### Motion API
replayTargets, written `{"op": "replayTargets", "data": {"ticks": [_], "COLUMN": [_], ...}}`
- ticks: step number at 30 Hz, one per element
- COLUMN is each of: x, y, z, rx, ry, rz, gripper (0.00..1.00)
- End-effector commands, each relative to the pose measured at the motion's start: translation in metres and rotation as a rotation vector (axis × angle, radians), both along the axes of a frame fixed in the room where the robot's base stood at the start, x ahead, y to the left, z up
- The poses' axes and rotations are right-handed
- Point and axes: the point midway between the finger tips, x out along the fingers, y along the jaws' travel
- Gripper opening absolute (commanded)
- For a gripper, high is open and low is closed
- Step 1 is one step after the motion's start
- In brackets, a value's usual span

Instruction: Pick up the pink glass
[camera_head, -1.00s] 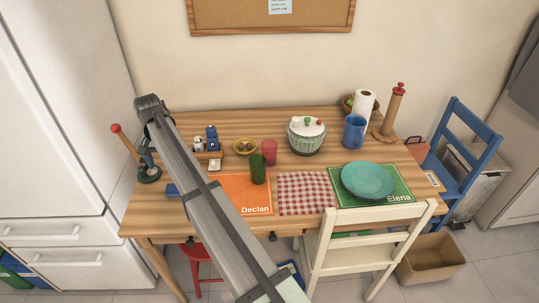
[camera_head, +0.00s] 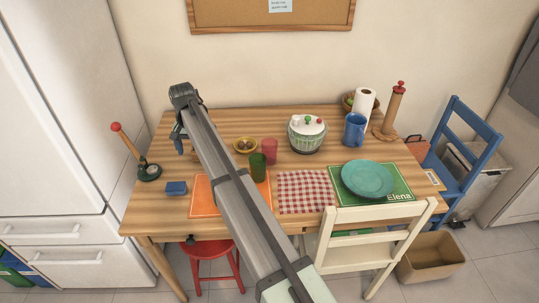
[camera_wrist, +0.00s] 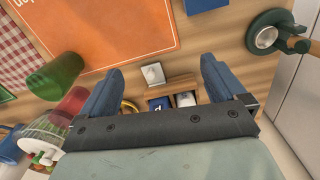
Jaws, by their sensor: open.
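The pink glass (camera_head: 270,150) stands upright on the wooden table, behind and just right of the green glass (camera_head: 258,167). In the wrist view the pink glass (camera_wrist: 72,103) is at the left, outside my fingers, beside the green glass (camera_wrist: 62,72). My gripper (camera_wrist: 162,68) is open, with blue fingers apart and nothing held between them. It is above the table's left part, left of the pink glass. In the head view my arm hides most of the gripper.
The yellow bowl (camera_head: 245,146) is close left of the pink glass.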

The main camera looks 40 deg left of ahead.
Motion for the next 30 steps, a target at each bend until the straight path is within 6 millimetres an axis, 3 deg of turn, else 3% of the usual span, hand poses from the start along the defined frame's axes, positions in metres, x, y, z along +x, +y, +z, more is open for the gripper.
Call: {"op": "replayTargets", "data": {"ticks": [1,6,12,18,24,30], "x": [0.03,0.105,0.16,0.194,0.214,0.208], "y": [-0.015,-0.07,-0.131,-0.175,-0.216,-0.215], "z": [0.001,0.003,0.004,0.004,0.005,0.01], "rx": [0.001,0.006,0.022,0.069,0.171,0.301], "ry": [-0.001,-0.002,0.007,0.006,-0.017,-0.081], "rz": [-0.036,-0.137,-0.228,-0.283,-0.248,-0.064], "gripper": [0.97,0.97,0.97,0.97,0.97,0.97]}}
